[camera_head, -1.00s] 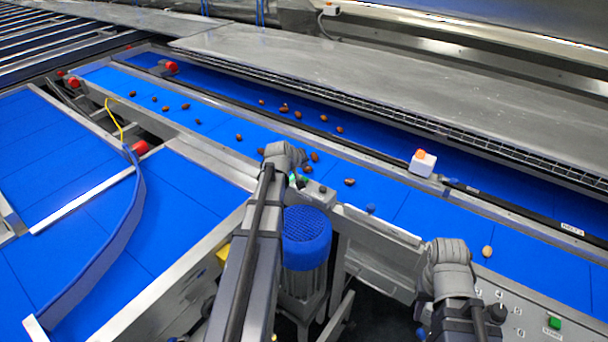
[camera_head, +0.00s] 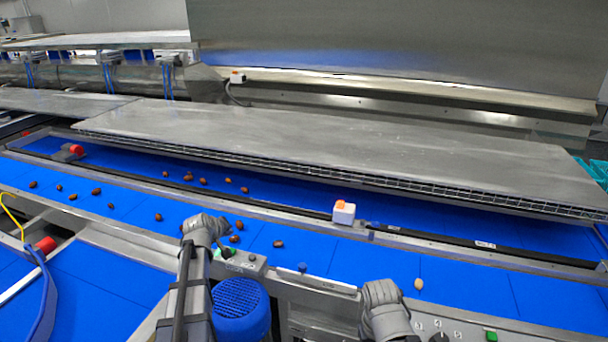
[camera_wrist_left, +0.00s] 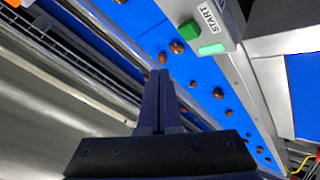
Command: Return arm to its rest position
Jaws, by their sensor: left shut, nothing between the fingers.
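My left arm (camera_head: 203,230) comes in from the lower left in the head view. Its wrist is over the near edge of the blue belt, beside a small grey control box (camera_head: 240,262). In the left wrist view my left gripper (camera_wrist_left: 158,78) has its two dark fingers together with nothing between them. The fingers point toward the blue belt, with a green START button (camera_wrist_left: 211,49) to their right. My right arm (camera_head: 385,305) shows at the bottom of the head view, by the front panel. Its fingers cannot be made out.
A white box with an orange top (camera_head: 344,212) sits on the divider rail. A blue motor (camera_head: 240,308) stands beside my left arm.

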